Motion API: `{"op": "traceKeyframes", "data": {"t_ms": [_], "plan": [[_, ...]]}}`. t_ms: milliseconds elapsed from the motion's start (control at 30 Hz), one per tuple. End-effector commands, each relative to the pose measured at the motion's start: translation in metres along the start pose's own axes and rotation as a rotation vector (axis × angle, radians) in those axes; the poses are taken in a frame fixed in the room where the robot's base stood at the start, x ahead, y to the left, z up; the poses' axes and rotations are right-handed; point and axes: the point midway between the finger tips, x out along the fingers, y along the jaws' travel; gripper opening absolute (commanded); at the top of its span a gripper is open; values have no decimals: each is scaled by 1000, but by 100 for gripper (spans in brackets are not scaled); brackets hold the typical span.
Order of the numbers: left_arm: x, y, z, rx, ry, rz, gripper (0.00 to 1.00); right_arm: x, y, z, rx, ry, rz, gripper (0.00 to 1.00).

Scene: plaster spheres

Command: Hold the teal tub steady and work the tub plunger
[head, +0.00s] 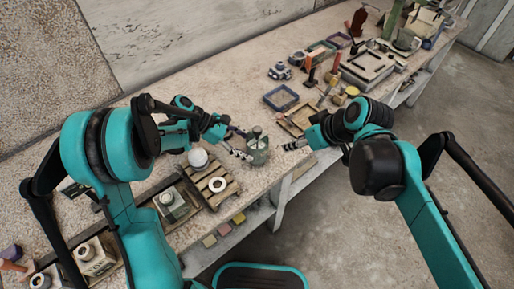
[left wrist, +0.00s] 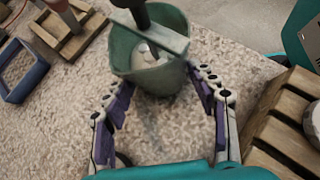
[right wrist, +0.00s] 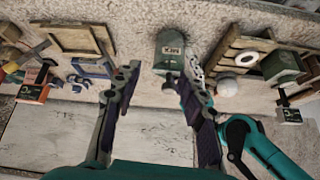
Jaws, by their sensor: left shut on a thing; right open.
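The teal tub (head: 260,157) stands near the bench's front edge, between my two grippers. In the left wrist view the tub (left wrist: 152,82) sits between the fingers of my left gripper (head: 236,146), which is shut on its wall. The tub plunger (head: 257,132) rises from the tub. In the left wrist view its dark shaft and flat bar (left wrist: 150,32) cross the rim, and something pale shows inside. My right gripper (head: 291,145) is open and empty, to the right of the tub and apart from it. The tub (right wrist: 170,62) shows beyond its fingers in the right wrist view.
A slatted wooden rack (head: 226,193) with a white ring (head: 217,184) lies left of the tub, with a white sphere (head: 198,158) by it. A blue tray (head: 281,97) and a wooden tray (head: 291,125) stand behind and right. Several tools and boxes crowd the far bench.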

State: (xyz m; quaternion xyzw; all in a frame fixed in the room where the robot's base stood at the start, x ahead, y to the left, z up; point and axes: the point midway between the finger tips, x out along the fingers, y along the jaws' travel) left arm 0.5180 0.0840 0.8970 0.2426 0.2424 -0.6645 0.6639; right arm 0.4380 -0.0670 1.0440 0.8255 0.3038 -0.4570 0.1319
Motion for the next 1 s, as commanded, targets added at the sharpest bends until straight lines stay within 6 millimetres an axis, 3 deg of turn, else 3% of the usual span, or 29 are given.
{"op": "traceKeyframes", "data": {"t_ms": [33,200,433,633,1000], "plan": [[0,0,0,0,1,0,24,5,-4,-22,-69,12,-55,41],[0,0,0,0,1,1,24,19,-21,-81,-302,82,-221,41],[0,1,0,0,1,1,24,31,-35,-124,-491,173,-341,41],[0,1,-1,0,1,2,24,38,-37,-129,-531,195,-363,41],[0,1,0,0,1,2,23,82,-34,-99,-529,194,-361,41]]}}
